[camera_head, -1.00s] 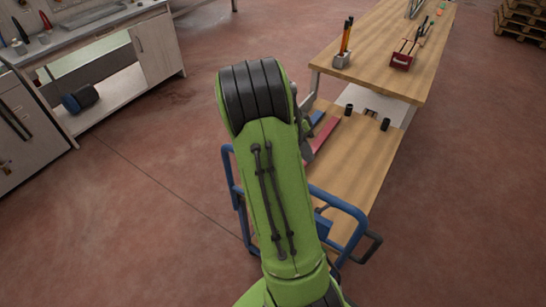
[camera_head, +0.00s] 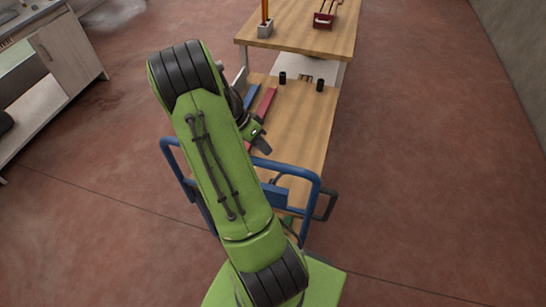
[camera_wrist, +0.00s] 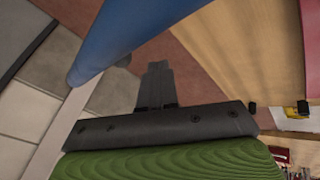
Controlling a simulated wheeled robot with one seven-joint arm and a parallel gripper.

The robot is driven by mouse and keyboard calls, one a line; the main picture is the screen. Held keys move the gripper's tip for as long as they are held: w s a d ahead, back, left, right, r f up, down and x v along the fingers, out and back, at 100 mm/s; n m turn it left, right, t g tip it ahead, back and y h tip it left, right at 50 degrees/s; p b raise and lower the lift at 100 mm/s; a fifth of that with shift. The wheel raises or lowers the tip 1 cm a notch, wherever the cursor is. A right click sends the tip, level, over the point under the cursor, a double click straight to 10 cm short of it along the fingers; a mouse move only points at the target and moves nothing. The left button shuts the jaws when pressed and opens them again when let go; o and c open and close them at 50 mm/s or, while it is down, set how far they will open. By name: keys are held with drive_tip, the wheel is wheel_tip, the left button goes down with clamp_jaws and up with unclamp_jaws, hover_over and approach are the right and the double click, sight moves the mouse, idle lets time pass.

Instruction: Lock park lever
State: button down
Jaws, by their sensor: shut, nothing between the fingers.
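I cannot make out the park lever for certain. A dark grey loop handle (camera_head: 325,205) sticks out to the right of the blue tube frame (camera_head: 290,166) at the near end of the wooden bench; I cannot tell whether it is the lever. My gripper (camera_wrist: 157,70) is shut and empty in the wrist view. Its fingers point toward a thick blue tube (camera_wrist: 130,35) that passes very close; I cannot tell if they touch.
The wooden bench (camera_head: 305,115) carries a red bar (camera_head: 268,100), a blue bar (camera_head: 251,96) and two black cylinders. A higher wooden table (camera_head: 330,42) behind holds a pencil holder and a red box. A white cabinet (camera_head: 75,50) stands left. The floor right of the bench is clear.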

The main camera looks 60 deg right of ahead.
sight(278, 176)
drive_tip(key=s, duration=0.1)
drive_tip(key=s+a, duration=0.1)
drive_tip(key=s+f, duration=0.1)
drive_tip(key=shift+s+a, duration=0.15)
drive_tip(key=shift+s, duration=0.2)
drive_tip(key=shift+s+f, duration=0.1)
drive_tip(key=shift+s, duration=0.05)
drive_tip(key=s+t+b, duration=0.1)
drive_tip(key=b, duration=0.1)
drive_tip(key=s+t+b, duration=0.1)
drive_tip(key=s, duration=0.1)
drive_tip(key=s+f+t+b, duration=0.1)
drive_tip(key=t+b, duration=0.1)
drive_tip(key=shift+s+d+y+b, duration=0.3)
drive_tip(key=shift+d, duration=0.05)
drive_tip(key=shift+s+d+f+b, duration=0.1)
drive_tip(key=shift+s+f+b, duration=0.2)
drive_tip(key=shift+s+b, duration=0.25)
drive_tip(key=shift+s, duration=0.2)
drive_tip(key=shift+r, duration=0.15)
